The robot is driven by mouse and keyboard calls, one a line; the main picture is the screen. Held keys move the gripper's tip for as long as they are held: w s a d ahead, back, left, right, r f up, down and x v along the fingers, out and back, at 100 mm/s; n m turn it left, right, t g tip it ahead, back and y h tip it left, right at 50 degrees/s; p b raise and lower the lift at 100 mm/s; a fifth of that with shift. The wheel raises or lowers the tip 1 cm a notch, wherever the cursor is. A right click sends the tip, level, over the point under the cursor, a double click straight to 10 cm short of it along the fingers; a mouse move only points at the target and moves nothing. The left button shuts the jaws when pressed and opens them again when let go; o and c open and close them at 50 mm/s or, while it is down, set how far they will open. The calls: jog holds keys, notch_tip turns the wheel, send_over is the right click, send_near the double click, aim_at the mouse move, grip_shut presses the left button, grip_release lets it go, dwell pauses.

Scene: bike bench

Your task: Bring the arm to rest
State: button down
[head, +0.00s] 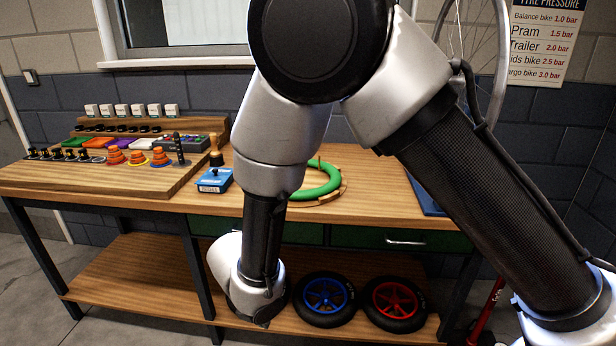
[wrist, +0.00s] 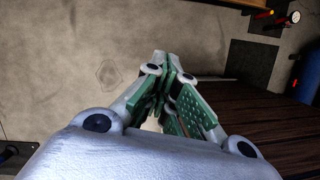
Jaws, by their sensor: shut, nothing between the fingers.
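My arm hangs folded in front of the bench in the head view, its wrist low before the bench's lower shelf (head: 130,262). My gripper (wrist: 165,72) shows in the wrist view with its green-padded fingers together and nothing between them. In the head view the fingers are hidden behind or below the wrist. The gripper appears apart from other things, with bare floor beyond it in the wrist view.
The workbench (head: 215,200) carries a green ring (head: 325,182), a blue box (head: 214,180) and a stepped rack of small parts. A blue-rimmed wheel (head: 325,296) and a red-rimmed wheel (head: 395,300) lie on the lower shelf, right of my wrist. Concrete floor (wrist: 50,60) is open.

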jog(key=w+d+r+m+g+h, duration=0.1)
jog(key=w+d+r+m+h, duration=0.1)
jog(key=d+r+m, duration=0.85)
jog(key=w+d+r+m+g+h, duration=0.1)
jog(key=w+d+r+m, duration=0.2)
jog(key=d+r+m, duration=0.7)
jog(key=s+d+r+m+t+y, duration=0.1)
jog(key=s+d+r+m, duration=0.3)
jog(key=d, duration=0.5)
jog(key=s+d+r+m+t+y, duration=0.1)
jog(key=s+d+r+m, duration=0.2)
jog(key=d+r, duration=0.3)
jog(key=s+d+r+m+t+y, duration=0.1)
jog(key=s+d+r+m, duration=0.3)
jog(key=d, duration=0.8)
jog(key=shift+s+d+r+m+y, duration=0.15)
jog(key=shift+s+r+m+y, duration=0.2)
jog(key=shift+r+m+y, duration=0.25)
jog(key=shift+f, duration=0.1)
